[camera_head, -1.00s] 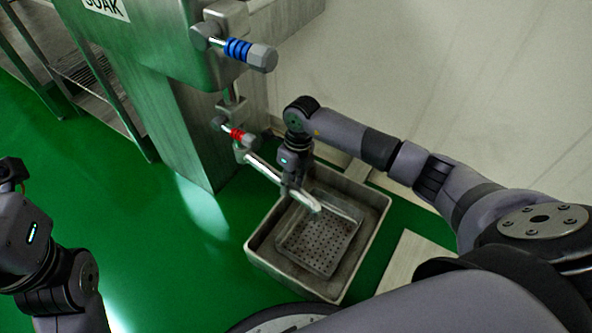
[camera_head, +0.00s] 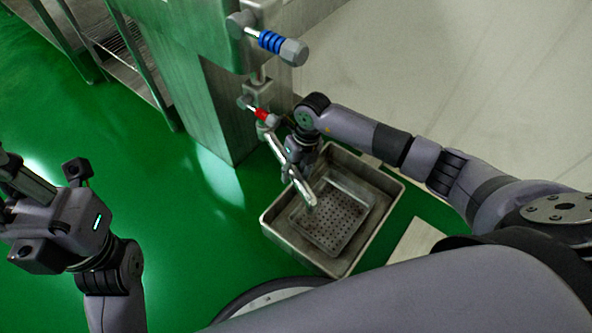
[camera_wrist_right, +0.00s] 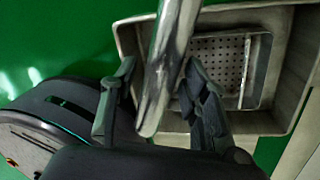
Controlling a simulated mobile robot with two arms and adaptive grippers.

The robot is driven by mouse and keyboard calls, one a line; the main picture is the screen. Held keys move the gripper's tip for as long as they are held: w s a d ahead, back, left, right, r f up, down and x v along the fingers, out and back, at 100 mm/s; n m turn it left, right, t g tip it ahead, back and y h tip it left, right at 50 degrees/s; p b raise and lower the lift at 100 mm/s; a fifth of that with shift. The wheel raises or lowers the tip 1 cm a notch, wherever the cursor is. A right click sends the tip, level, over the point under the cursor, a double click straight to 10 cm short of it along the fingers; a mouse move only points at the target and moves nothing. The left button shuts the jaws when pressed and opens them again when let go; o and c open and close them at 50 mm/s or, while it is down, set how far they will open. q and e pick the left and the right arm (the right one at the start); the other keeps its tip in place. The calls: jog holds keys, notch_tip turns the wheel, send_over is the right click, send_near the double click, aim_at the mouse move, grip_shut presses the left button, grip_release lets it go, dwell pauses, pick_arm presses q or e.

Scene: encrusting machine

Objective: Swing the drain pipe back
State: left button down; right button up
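The drain pipe (camera_head: 277,149) is a bare metal tube running from below the red-banded valve handle (camera_head: 262,115) down over the basin. Its free end is above the left part of the perforated tray. My right gripper (camera_head: 298,176) is at the pipe's lower part, small and partly hidden in the head view. In the right wrist view the pipe (camera_wrist_right: 168,70) passes between my two fingers (camera_wrist_right: 160,100). A gap shows on its left, and the right finger is close beside it. My left gripper (camera_head: 20,215) is at the left edge, away from the pipe, its fingertips unclear.
The metal basin (camera_head: 387,190) stands on the green floor, with the perforated tray (camera_head: 330,215) inside. A blue-banded handle (camera_head: 272,42) juts out above the pipe. The machine's metal column (camera_head: 215,110) stands left of it. Open green floor lies left of the basin.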

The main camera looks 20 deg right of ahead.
jog(key=shift+o, duration=0.4)
notch_tip(320, 180, up, 12)
jog(key=d, duration=0.2)
jog(key=shift+w+d, duration=0.15)
jog(key=shift+d, duration=0.05)
jog(key=shift+f, duration=0.1)
